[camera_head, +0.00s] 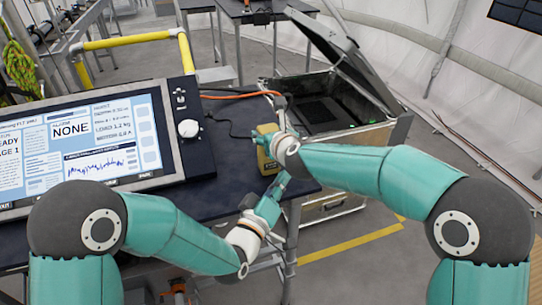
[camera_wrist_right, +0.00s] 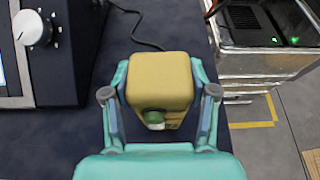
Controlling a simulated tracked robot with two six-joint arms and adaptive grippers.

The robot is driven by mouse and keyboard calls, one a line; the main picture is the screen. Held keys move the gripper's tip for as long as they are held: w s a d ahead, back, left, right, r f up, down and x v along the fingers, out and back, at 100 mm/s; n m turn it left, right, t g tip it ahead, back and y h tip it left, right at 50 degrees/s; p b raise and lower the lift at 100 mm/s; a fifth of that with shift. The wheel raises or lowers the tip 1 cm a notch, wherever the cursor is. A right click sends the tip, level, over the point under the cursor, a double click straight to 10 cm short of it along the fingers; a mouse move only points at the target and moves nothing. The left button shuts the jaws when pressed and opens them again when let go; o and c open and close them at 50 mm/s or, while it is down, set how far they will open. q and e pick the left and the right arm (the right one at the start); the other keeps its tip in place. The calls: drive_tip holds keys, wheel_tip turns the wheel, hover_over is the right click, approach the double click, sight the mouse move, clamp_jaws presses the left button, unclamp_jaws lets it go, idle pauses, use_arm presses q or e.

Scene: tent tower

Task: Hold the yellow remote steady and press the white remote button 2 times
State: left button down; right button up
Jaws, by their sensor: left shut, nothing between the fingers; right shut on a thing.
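The yellow remote (camera_head: 266,152) is at the right edge of the dark table. My right gripper (camera_head: 272,128) is shut on it; the right wrist view shows a finger on each side of the boxy yellow body (camera_wrist_right: 160,80). A small round button (camera_wrist_right: 154,116), whitish with a green part, shows on its near face in the wrist view; I cannot make it out in the head view. My left gripper (camera_head: 280,181) is shut and empty, just below the remote in the head view. Whether it touches the remote is unclear. It is not visible in the wrist view.
A large console with a screen (camera_head: 85,140) and a white knob (camera_head: 188,128) stands on the table's left. A metal case (camera_head: 340,142) with its lid raised is at the right. A dark cable (camera_wrist_right: 135,25) runs behind the remote. Yellow rails (camera_head: 130,40) stand behind.

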idle(0.8)
use_arm(q)
drive_tip(key=s, duration=0.1)
drive_tip(key=s+d, duration=0.1)
drive_tip(key=s, duration=0.1)
drive_tip(key=shift+s+d, duration=0.1)
drive_tip(key=shift+s, duration=0.15)
drive_tip(key=shift+w, duration=0.2)
drive_tip(key=shift+w+a+f, duration=0.1)
drive_tip(key=shift+w+a, duration=0.35)
drive_tip(key=shift+w, duration=0.9)
drive_tip(key=shift+w+a+r, duration=0.1)
drive_tip(key=shift+w+a, duration=0.4)
drive_tip(key=shift+w, duration=0.8)
drive_tip(key=shift+w+a+f, duration=0.1)
drive_tip(key=shift+w+a, duration=0.35)
drive_tip(key=shift+w, duration=0.9)
drive_tip(key=shift+w, duration=0.1)
drive_tip(key=shift+w+a, duration=0.1)
drive_tip(key=shift+w, duration=0.15)
